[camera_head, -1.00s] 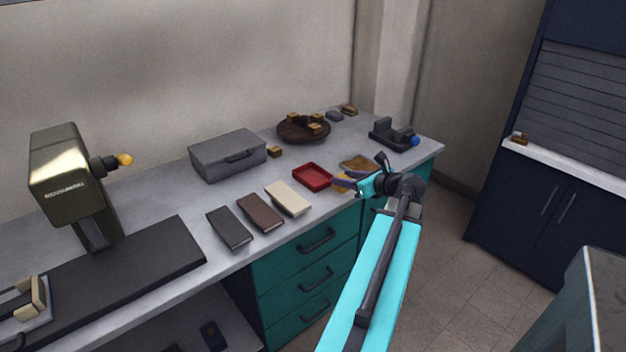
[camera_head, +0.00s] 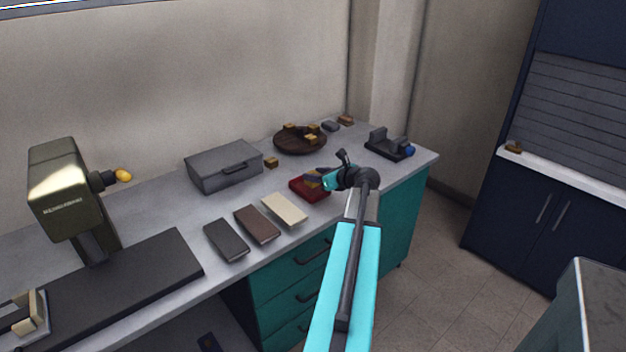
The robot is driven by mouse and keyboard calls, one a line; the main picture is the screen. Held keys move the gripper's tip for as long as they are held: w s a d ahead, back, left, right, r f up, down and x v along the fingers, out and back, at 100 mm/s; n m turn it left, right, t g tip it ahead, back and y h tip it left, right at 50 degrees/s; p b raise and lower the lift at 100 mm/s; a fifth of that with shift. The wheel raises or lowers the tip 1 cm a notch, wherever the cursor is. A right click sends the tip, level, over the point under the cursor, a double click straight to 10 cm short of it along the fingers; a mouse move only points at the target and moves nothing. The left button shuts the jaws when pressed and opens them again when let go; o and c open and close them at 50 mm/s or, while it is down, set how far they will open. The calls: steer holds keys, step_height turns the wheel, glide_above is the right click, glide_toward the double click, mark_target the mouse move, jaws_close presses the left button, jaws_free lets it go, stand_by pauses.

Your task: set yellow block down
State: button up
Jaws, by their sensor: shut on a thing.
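My gripper (camera_head: 316,179) is shut on a yellow block (camera_head: 312,177), of which only a small part shows between the dark fingers. Gripper and block are over the small red tray (camera_head: 311,198) on the grey counter. I cannot tell whether the block touches the tray floor or hangs just above it. The fingers and the turquoise wrist hide part of the tray's right side.
Left of the tray lie cream (camera_head: 285,210), brown (camera_head: 257,224) and dark (camera_head: 226,240) flat covers. Behind are a grey case (camera_head: 224,166), a small yellow-brown block (camera_head: 271,162) and a round dark bowl (camera_head: 300,145) with several blocks. A black fixture (camera_head: 385,146) stands right.

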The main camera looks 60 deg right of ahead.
steer(key=shift+w+d+f, duration=0.1)
steer(key=shift+w+d, duration=0.15)
steer(key=shift+w, duration=0.3)
steer(key=shift+w+d, duration=0.2)
steer(key=shift+w, duration=0.3)
steer(key=shift+f+p, duration=0.3)
steer(key=shift+f, duration=1.45)
steer(key=shift+f, duration=0.15)
steer(key=o, duration=1.1)
steer(key=shift+s+r, duration=0.1)
steer(key=shift+r, duration=0.1)
